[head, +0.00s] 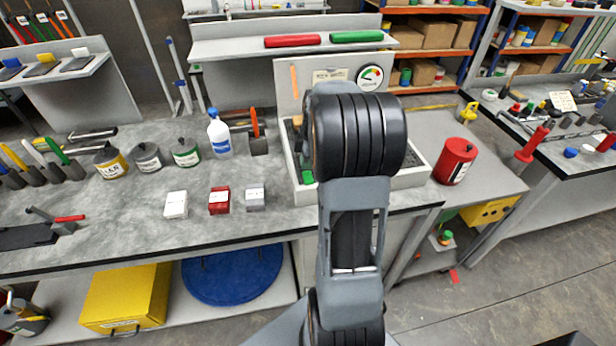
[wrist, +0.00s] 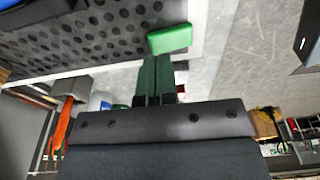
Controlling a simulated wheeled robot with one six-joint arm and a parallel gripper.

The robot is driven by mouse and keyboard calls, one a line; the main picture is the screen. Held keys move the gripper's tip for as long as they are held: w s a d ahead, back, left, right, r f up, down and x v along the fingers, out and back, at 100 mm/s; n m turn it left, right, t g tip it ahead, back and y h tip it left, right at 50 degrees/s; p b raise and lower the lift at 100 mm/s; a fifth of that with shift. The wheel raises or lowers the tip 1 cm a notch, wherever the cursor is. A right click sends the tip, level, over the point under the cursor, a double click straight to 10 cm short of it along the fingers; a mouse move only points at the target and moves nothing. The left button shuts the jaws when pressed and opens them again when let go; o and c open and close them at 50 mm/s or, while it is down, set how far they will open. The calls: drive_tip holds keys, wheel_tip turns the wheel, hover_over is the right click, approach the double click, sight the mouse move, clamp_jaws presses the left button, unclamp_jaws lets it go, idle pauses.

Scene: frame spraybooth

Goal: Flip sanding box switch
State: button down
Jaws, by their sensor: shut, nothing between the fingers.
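The sanding box (head: 408,178) is a pale tray on the bench with an upright back panel and a round gauge. Its dark perforated floor (wrist: 100,32) fills the upper left of the wrist view. A small green block (wrist: 170,38), possibly the switch, sits at the floor's edge by the pale rim; it also shows in the head view (head: 308,177), left of my arm. My gripper (wrist: 158,62) is shut and empty, its dark green fingers pointing at the block. The tips look very close to it; I cannot tell if they touch. My arm hides the gripper in the head view.
A red can (head: 456,161) stands right of the box. Left of it are an orange-handled tool (head: 257,132), a white bottle (head: 219,134), and small red (head: 219,201), white (head: 176,205) and grey (head: 255,199) boxes.

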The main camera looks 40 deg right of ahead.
sight(308, 173)
drive_tip(key=shift+f+b, duration=1)
drive_tip(key=shift+f, duration=0.25)
idle(1.0)
drive_tip(key=shift+r, duration=0.1)
drive_tip(key=shift+r+p, duration=2.55)
drive_tip(key=shift+r, duration=0.95)
